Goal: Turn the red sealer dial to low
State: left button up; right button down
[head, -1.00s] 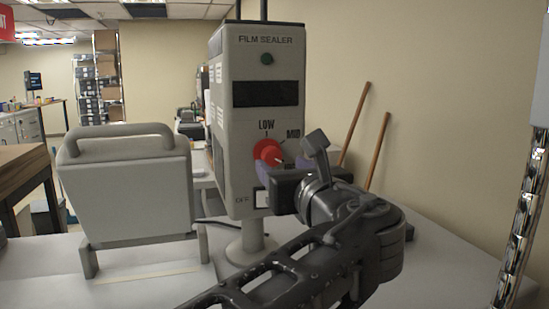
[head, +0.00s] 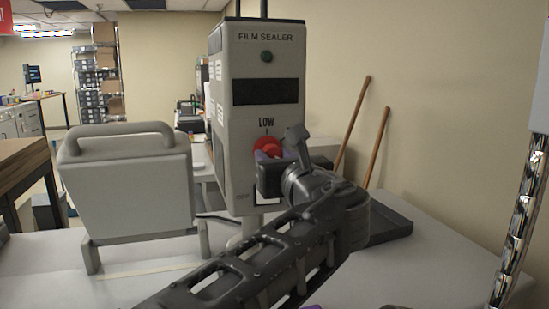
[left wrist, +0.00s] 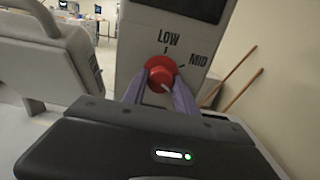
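The red dial (head: 267,147) is on the front of the grey film sealer (head: 230,120), under the LOW label. In the left wrist view the red dial (left wrist: 160,73) shows LOW above it and MID at its upper right. Its pale mark points to the lower right, away from LOW. My left gripper (head: 275,156) is at the dial, its purple fingers (left wrist: 158,88) open on either side of it. I cannot tell whether they touch it. At the bottom edge of the head view, a purple sliver (head: 313,307) may be part of my right gripper.
A grey panel with a handle (head: 125,185) stands on the table to the left of the sealer. A dark tray (head: 388,226) lies to the right, behind my left arm. Two wooden sticks (head: 352,125) lean against the wall. A shiny metal column (head: 520,220) is at the far right.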

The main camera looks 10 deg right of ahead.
pick_arm(q)
grip_shut()
jog(key=shift+n, duration=0.4)
jog(key=n+b, duration=0.7)
jog(key=n, duration=1.6)
jog(key=shift+d+b, duration=0.15)
jog(key=shift+b, duration=0.15)
dwell(0.4)
jog(key=o, duration=0.6)
grip_release()
jog(key=shift+r, duration=0.1)
